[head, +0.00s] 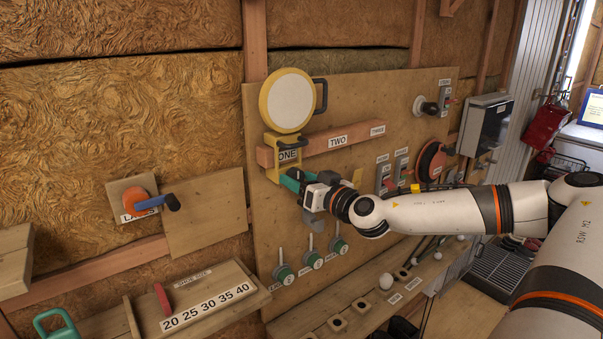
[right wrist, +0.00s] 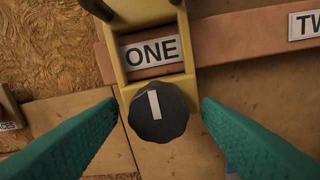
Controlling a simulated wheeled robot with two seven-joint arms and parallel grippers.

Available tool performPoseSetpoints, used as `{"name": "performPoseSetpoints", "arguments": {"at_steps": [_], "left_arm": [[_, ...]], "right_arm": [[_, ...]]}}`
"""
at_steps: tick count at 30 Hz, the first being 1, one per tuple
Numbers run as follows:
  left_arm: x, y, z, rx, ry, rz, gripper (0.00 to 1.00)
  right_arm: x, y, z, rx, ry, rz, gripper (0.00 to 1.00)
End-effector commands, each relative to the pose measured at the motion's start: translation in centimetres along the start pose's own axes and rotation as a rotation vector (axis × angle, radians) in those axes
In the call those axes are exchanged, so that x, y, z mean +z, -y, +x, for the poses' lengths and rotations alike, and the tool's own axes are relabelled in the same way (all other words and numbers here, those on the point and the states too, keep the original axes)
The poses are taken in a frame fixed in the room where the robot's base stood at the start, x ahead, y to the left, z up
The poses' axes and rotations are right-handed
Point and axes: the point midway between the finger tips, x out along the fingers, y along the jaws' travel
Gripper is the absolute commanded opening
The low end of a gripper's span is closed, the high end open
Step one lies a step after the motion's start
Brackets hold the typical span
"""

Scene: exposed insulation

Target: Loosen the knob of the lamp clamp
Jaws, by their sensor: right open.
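The lamp (head: 288,100) has a round white face in a yellow ring and hangs on the board. Its yellow clamp (head: 271,143) sits around the wooden rail at the label ONE; the clamp also shows in the right wrist view (right wrist: 189,58). The dark round knob (right wrist: 158,112) with a white bar mark is under the clamp, the bar close to upright. My right gripper (right wrist: 158,125) is open, with one green finger on each side of the knob and a gap on both sides. In the head view my right gripper (head: 290,180) hides the knob. My left gripper is out of view.
The wooden rail (head: 350,138) runs right with labels TWO and THREE. Several green-based levers (head: 310,260) stand below my right gripper. An orange-and-blue handle (head: 150,203) is on the left wall. A shelf with holes (head: 345,318) lies lower down.

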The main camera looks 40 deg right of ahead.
Motion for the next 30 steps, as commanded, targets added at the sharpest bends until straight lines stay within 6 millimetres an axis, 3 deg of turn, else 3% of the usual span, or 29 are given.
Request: {"name": "performPoseSetpoints", "arguments": {"at_steps": [8,17,30], "left_arm": [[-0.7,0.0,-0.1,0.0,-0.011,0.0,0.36],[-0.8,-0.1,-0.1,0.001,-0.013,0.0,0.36],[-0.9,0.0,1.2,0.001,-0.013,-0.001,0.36]], "right_arm": [[0.0,0.0,0.1,0.0,0.0,-0.001,0.59],[0.0,0.0,0.1,0.0,0.0,-0.001,0.14],[-0.2,0.0,0.1,0.001,-0.003,-0.106,0.14]]}}
